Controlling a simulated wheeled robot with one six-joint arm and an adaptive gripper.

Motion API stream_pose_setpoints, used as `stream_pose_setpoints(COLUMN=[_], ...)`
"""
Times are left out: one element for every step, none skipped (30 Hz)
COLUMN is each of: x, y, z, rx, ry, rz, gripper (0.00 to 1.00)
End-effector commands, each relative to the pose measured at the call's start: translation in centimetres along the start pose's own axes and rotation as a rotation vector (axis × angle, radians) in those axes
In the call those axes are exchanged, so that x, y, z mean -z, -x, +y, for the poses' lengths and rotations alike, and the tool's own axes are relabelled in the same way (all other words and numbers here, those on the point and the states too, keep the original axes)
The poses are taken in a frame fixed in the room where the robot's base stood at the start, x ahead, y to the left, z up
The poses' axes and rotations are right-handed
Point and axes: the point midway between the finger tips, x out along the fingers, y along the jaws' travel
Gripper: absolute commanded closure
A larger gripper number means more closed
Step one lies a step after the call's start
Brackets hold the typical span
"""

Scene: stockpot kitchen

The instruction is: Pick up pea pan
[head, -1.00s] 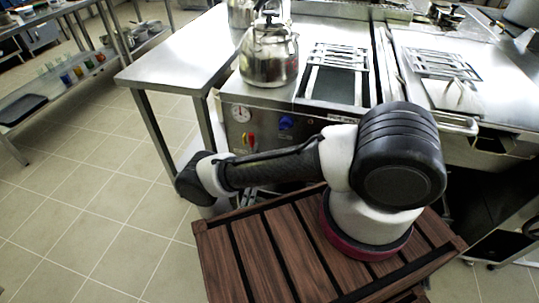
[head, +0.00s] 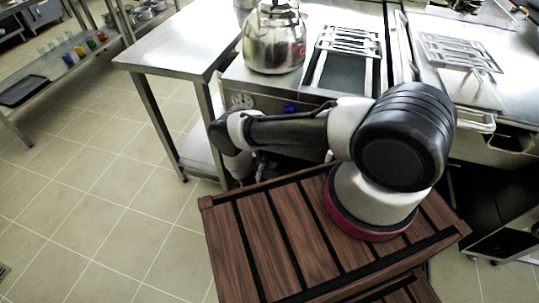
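I cannot make out a pea pan in the head view. My arm reaches left from its base on the wooden platform, and its far end bends down behind the platform's back edge. My gripper cannot be made out there, so whether it is open or holding anything does not show.
A steel kettle (head: 274,42) stands on the left of the range (head: 238,76). Grates (head: 345,42) lie right of it, with another cooking unit (head: 468,85) further right. A steel table (head: 180,45) adjoins on the left. A shelf (head: 75,62) holds small coloured glasses. Tiled floor (head: 100,190) is clear at left.

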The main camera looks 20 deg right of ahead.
Motion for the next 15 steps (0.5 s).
stream_pose_setpoints(x=[0.01,0.0,-0.02,-0.02,-0.02,-0.02,-0.02,-0.02,-0.03,-0.03,-0.03,-0.03,-0.03,-0.03,-0.03], y=[-0.08,-0.07,-0.05,-0.05,-0.04,-0.04,-0.04,-0.03,-0.03,-0.03,-0.03,-0.02,-0.02,-0.02,-0.02], z=[0.0,0.0,-0.01,0.0,0.0,0.0,0.0,0.0,0.0,0.0,0.0,0.0,0.0,0.0,0.0], rx=[0.0,0.0,0.0,0.0,0.0,0.0,0.0,0.0,0.0,0.0,0.0,0.0,0.0,0.0,0.0], ry=[0.0,0.0,0.0,0.0,0.0,0.0,0.0,0.0,0.0,0.0,0.0,0.0,0.0,0.0,0.0], rz=[0.0,0.0,-0.001,-0.001,-0.001,-0.001,-0.001,-0.001,-0.001,-0.001,-0.001,-0.001,-0.001,-0.001,-0.001], gripper=[0.71,0.71,0.71,0.71,0.71,0.75,0.81,0.86,0.93,0.99,1.0,1.0,1.0,1.0,1.0])
